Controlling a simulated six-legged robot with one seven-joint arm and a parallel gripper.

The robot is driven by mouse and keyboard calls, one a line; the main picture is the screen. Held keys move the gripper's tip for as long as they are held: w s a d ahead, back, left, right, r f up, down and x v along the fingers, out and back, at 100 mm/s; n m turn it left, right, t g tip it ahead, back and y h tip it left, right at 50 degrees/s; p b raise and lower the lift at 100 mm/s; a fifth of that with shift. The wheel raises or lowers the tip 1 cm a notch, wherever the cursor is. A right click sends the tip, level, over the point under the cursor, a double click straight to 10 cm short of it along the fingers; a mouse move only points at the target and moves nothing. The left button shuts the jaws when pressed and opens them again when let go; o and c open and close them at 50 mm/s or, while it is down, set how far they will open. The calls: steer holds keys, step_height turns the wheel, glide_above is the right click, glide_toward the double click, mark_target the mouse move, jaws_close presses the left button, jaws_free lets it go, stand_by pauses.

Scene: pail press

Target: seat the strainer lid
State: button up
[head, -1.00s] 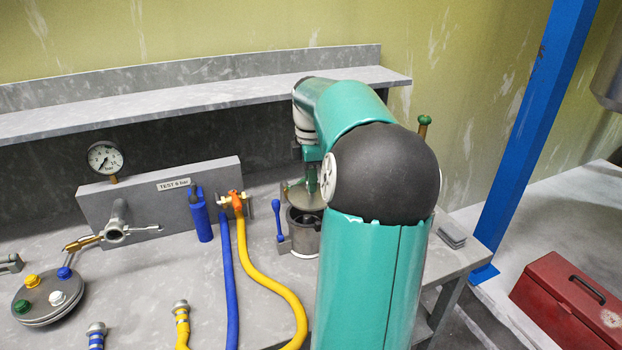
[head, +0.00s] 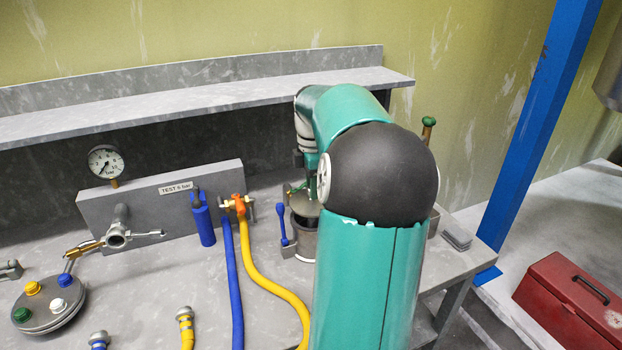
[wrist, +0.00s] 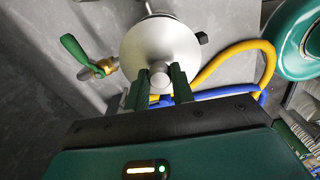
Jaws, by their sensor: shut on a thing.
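The strainer lid is a round grey disc with a knob in its middle. It shows in the wrist view (wrist: 150,42) and partly in the head view (head: 302,206). My gripper (wrist: 158,82) is shut on the knob. In the head view the lid is just above the metal pail (head: 303,243), and a dark band of the pail's inside shows under it. I cannot tell whether the lid touches the rim. My arm hides the right side of both.
A blue-handled lever (head: 282,222) stands left of the pail. A yellow hose (head: 258,268) and a blue hose (head: 230,270) cross the bench. A green lever (wrist: 85,55) lies beside the lid in the wrist view. A shelf (head: 200,100) runs behind.

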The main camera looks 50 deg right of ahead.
steer(key=shift+f, duration=1.4)
steer(key=shift+w+f, duration=0.1)
steer(key=shift+f, duration=0.05)
steer(key=shift+f, duration=0.35)
steer(key=shift+f, duration=0.3)
steer(key=o, duration=1.1)
step_height(320, 180, up, 14)
steer(key=shift+f, duration=0.1)
